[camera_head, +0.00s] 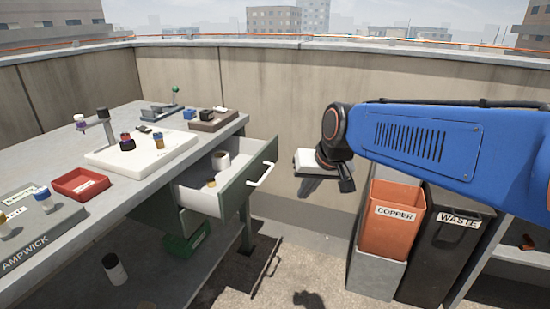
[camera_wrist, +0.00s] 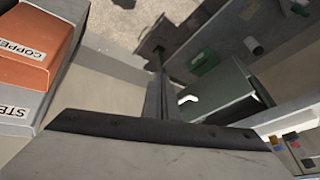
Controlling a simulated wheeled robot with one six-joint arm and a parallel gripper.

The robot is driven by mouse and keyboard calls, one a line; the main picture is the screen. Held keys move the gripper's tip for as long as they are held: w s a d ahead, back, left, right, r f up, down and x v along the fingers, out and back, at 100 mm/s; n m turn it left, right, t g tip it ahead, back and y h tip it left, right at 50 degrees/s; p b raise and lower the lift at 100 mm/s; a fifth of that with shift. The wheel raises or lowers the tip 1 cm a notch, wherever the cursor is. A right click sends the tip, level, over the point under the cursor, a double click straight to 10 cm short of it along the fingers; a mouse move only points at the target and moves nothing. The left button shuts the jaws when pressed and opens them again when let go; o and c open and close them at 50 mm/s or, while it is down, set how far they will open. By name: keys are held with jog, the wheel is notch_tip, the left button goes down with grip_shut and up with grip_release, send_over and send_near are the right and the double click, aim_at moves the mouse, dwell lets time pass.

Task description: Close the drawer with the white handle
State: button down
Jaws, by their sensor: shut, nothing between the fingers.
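The drawer (camera_head: 205,200) under the workbench stands open, pulled well out. Its dark green front carries a white bar handle (camera_head: 262,176) on the outer face. Inside lie a white roll and a small tan-topped item. My gripper (camera_head: 306,190) is shut and empty, in the air to the right of the drawer and apart from the handle. In the wrist view my shut fingers (camera_wrist: 158,78) point toward the floor area. The handle (camera_wrist: 188,99) and green drawer front (camera_wrist: 225,97) show just right of them, the handle partly visible.
The bench top (camera_head: 60,225) holds a white tray, a red tray and small parts. An orange COPPER bin (camera_head: 392,222) and a black WASTE bin (camera_head: 446,245) stand to the right. A green crate (camera_head: 187,240) sits below the drawer. The floor between bench and bins is open.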

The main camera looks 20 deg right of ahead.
jog(key=w+d+r+m+t, duration=0.15)
jog(key=w+d, duration=0.25)
jog(key=w, duration=0.7)
jog(key=w+d+m, duration=0.3)
jog(key=w, duration=0.9)
jog(key=shift+w+a+f, duration=0.6)
jog(key=shift+w+f, duration=0.7)
jog(key=shift+w, duration=0.05)
jog(key=shift+w+a+f, duration=0.55)
jog(key=shift+w+f, duration=0.7)
jog(key=shift+w, duration=0.05)
jog(key=shift+w+a+f, duration=0.6)
jog(key=shift+w+f, duration=0.7)
jog(key=shift+w, duration=0.05)
jog(key=shift+a, duration=0.1)
send_over(237, 163)
jog(key=s+d, duration=0.1)
jog(key=shift+w+a, duration=0.5)
jog(key=shift+a+r, duration=0.1)
jog(key=shift+r, duration=0.05)
